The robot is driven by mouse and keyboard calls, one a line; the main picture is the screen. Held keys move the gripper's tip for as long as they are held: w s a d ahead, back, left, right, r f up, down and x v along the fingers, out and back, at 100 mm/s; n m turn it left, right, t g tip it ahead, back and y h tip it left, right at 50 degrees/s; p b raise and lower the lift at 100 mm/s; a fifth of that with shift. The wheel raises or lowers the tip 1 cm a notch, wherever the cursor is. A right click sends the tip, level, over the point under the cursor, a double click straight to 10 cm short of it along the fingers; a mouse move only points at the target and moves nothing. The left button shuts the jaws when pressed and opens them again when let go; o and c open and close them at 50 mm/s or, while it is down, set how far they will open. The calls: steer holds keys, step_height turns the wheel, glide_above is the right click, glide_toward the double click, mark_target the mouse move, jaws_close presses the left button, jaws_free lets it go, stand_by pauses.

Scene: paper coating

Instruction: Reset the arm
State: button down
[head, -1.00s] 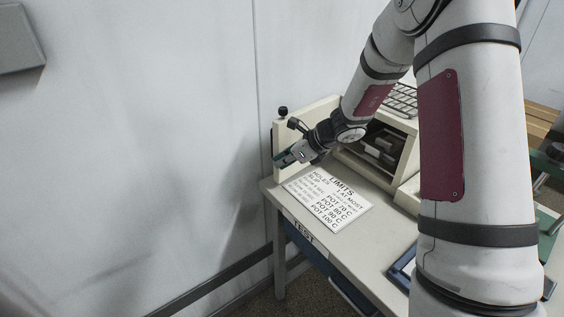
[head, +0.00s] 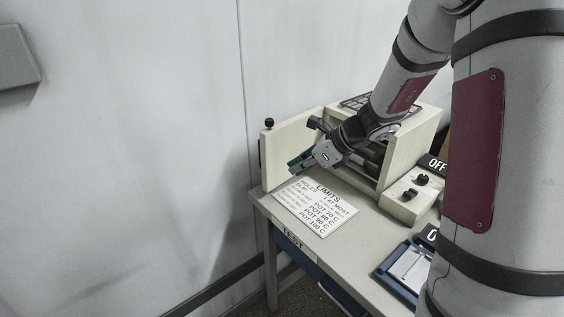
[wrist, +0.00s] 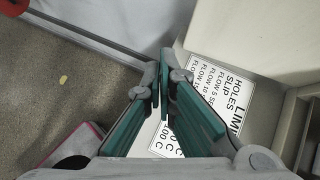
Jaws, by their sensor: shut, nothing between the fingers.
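My gripper (head: 296,165) is at the end of my arm, in front of the cream machine and above the table. In the wrist view its two teal fingers (wrist: 159,85) come together at the tips with nothing between them. The limits sign (head: 315,208) lies flat on the table below and just to the right of the fingertips. Part of the sign is hidden behind the fingers in the wrist view.
The cream machine (head: 292,143) stands on the table (head: 345,247), its open front beside my gripper. A control box (head: 411,198) with black knobs and an OFF label is to the right. A blue-framed tray (head: 403,270) sits nearer. The wall is close on the left.

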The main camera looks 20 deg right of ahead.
steer(key=s+a+r+n+g+h, duration=0.1)
steer(key=s+a+r+n, duration=0.35)
steer(key=s+n, duration=0.25)
steer(key=s+a+r+n+g, duration=0.1)
steer(key=s+a+r+n, duration=0.3)
steer(key=s+r+n, duration=0.2)
steer(key=s+d+r+n+h, duration=0.1)
steer(key=s+d+n+h, duration=0.1)
steer(key=s+n, duration=0.5)
steer(key=s+d+r+n+h, duration=0.1)
steer(key=s+r+n+h, duration=0.1)
steer(key=s+n, duration=0.5)
steer(key=shift+s+d+r+t+h, duration=0.2)
steer(key=shift+s+d+t+h, duration=0.15)
steer(key=shift+s+h, duration=0.65)
